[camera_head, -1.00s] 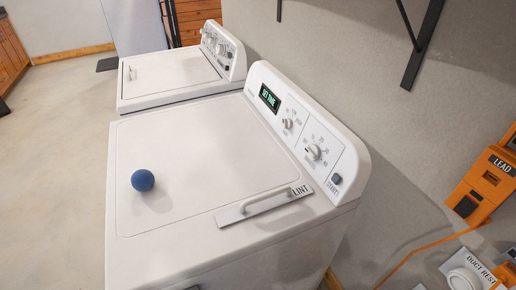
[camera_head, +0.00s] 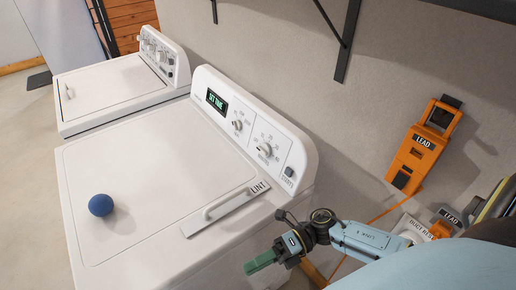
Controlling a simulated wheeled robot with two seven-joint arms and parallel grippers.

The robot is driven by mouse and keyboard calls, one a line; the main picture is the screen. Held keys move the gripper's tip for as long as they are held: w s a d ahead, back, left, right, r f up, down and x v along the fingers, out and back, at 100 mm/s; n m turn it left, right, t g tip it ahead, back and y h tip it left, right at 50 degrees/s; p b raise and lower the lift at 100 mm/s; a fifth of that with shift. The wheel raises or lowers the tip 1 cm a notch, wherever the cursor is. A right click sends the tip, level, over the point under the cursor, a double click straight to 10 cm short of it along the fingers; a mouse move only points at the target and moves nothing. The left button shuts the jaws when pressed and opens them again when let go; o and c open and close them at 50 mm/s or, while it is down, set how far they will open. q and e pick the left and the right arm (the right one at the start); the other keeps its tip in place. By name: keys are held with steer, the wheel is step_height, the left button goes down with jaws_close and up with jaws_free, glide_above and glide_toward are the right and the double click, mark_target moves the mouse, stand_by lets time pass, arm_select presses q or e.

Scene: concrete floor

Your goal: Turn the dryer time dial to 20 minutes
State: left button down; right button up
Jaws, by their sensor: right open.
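The white dryer (camera_head: 150,165) stands in the middle, with a sloped control panel (camera_head: 209,83) along its back right edge. The time dial (camera_head: 265,150), a round knob with numbers around it, is on the panel's near half; its exact setting is too small to read. A smaller knob (camera_head: 238,125) sits farther along. The display (camera_head: 217,102) reads "SET TIME" in green. A START button (camera_head: 289,172) is at the near end. My right gripper (camera_head: 262,262) is open and empty, low in front of the dryer's near right corner, apart from the dial. My left gripper is out of view.
A blue ball (camera_head: 101,205) and the LINT handle (camera_head: 228,204) are on the dryer top. A second white machine (camera_head: 115,90) stands behind. A black shelf bracket (camera_head: 347,40) is on the wall.

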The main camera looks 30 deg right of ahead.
steer(key=s+r+n+g+h, duration=0.1)
steer(key=s+r+n+g, duration=0.2)
steer(key=n+g, duration=0.15)
steer(key=w+d+r+m+t+h, duration=0.2)
steer(key=w+d+m+t+h, duration=0.3)
steer(key=w, duration=0.7)
steer(key=w+r+m+t+h, duration=0.1)
steer(key=w+m+t+h, duration=0.15)
steer(key=w+t, duration=0.75)
steer(key=w+d+r+m+t+h, duration=0.2)
steer(key=w+d+m+t+h, duration=0.15)
steer(key=w, duration=1.15)
steer(key=w+d+m+g+h, duration=0.2)
steer(key=w+d+m+h, duration=0.25)
steer(key=m+h, duration=0.65)
steer(key=m+g+h, duration=0.3)
steer(key=g+h, duration=0.4)
steer(key=g, duration=0.6)
glide_toward(261, 150)
steer(key=x, duration=0.9)
